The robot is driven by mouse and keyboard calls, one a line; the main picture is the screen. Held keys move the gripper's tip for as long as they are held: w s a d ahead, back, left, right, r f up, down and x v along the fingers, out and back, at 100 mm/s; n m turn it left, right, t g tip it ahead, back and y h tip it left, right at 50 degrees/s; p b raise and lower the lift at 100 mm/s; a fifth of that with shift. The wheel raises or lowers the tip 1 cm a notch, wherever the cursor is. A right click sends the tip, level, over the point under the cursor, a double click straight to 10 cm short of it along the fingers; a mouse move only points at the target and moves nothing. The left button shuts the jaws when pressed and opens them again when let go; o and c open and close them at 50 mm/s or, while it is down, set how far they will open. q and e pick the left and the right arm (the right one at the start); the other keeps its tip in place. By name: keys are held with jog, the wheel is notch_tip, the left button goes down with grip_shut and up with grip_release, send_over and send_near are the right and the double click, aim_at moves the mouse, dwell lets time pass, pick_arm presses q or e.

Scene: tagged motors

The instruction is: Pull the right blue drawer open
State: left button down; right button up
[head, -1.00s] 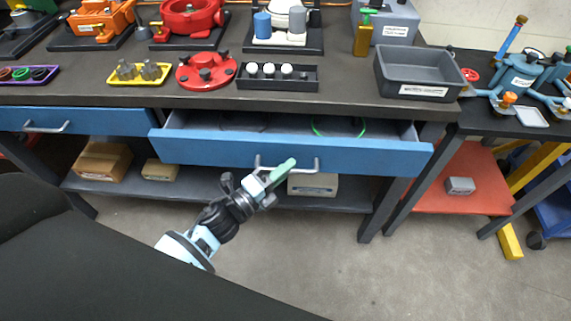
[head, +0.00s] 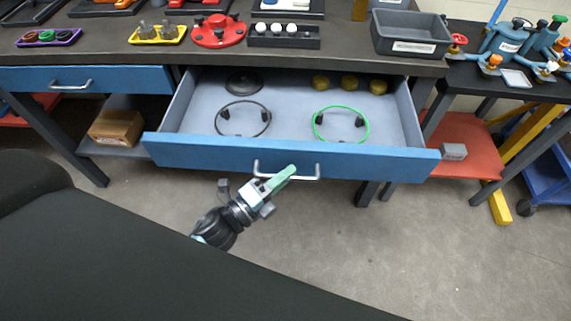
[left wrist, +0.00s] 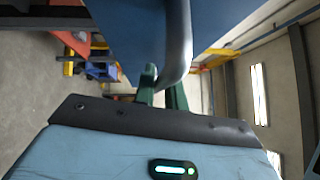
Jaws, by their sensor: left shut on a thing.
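The right blue drawer (head: 215,154) stands well open under the dark workbench in the head view. Its front carries a silver bar handle (head: 306,178). In the left wrist view the green fingers (left wrist: 162,92) lie around the handle bar (left wrist: 178,45), close to the blue drawer front (left wrist: 125,35). Inside the drawer lie a black ring (head: 243,119), a green ring (head: 341,124), a dark disc (head: 244,83) and yellow round parts (head: 349,82) at the back. My right gripper is not in view.
The left blue drawer (head: 120,80) is closed. The bench top (head: 345,58) holds a grey bin (head: 409,34), a red flange part (head: 218,32) and trays of small parts. A cardboard box (head: 116,127) is on the lower shelf. The floor in front is clear.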

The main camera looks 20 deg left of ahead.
pick_arm(q)
jog(key=shift+s+d, duration=0.25)
jog(key=shift+s, duration=0.7)
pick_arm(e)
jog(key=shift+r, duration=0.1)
pick_arm(q)
jog(key=c, duration=1.5)
grip_release()
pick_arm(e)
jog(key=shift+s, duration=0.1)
pick_arm(q)
jog(key=shift+o, duration=0.2)
